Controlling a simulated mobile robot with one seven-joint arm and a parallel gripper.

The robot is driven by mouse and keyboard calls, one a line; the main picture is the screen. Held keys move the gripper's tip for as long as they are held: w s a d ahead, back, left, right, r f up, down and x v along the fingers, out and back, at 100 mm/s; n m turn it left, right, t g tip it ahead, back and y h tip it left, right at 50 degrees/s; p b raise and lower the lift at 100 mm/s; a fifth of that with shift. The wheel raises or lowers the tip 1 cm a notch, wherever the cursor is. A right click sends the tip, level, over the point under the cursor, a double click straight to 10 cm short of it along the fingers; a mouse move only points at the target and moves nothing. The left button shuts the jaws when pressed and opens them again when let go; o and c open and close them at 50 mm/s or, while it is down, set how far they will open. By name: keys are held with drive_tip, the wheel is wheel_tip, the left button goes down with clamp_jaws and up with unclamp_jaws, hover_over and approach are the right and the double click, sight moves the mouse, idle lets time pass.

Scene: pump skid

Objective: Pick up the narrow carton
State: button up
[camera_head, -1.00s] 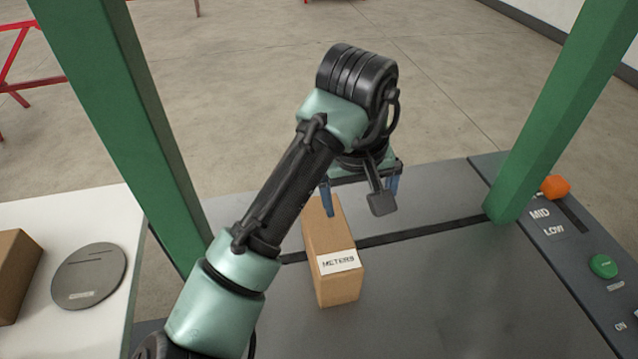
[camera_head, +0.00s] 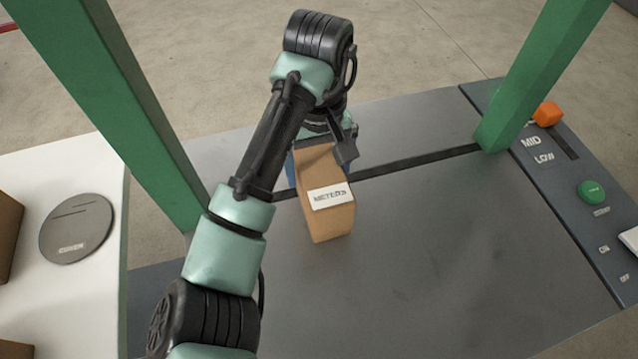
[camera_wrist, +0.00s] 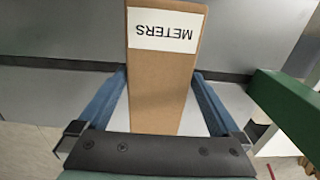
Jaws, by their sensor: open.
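My gripper (camera_wrist: 160,78) is open, with one blue finger on each side of the carton. Gaps show between the fingers and the carton sides in the wrist view. In the head view my gripper (camera_head: 322,165) is at the carton's far upper end, and my wrist hides part of it.
A green post (camera_head: 120,110) stands left and another (camera_head: 540,75) right of the work surface (camera_head: 430,260). A control panel with a green button (camera_head: 591,193) and an orange knob (camera_head: 547,113) lies right. A white table (camera_head: 95,275) with a round cover (camera_head: 76,228) is left.

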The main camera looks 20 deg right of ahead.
drive_tip(key=f, duration=0.1)
drive_tip(key=f+b, duration=0.1)
drive_tip(key=f, duration=0.2)
drive_tip(key=shift+w+f, duration=0.25)
drive_tip(key=shift+r, duration=0.15)
clamp_jaws()
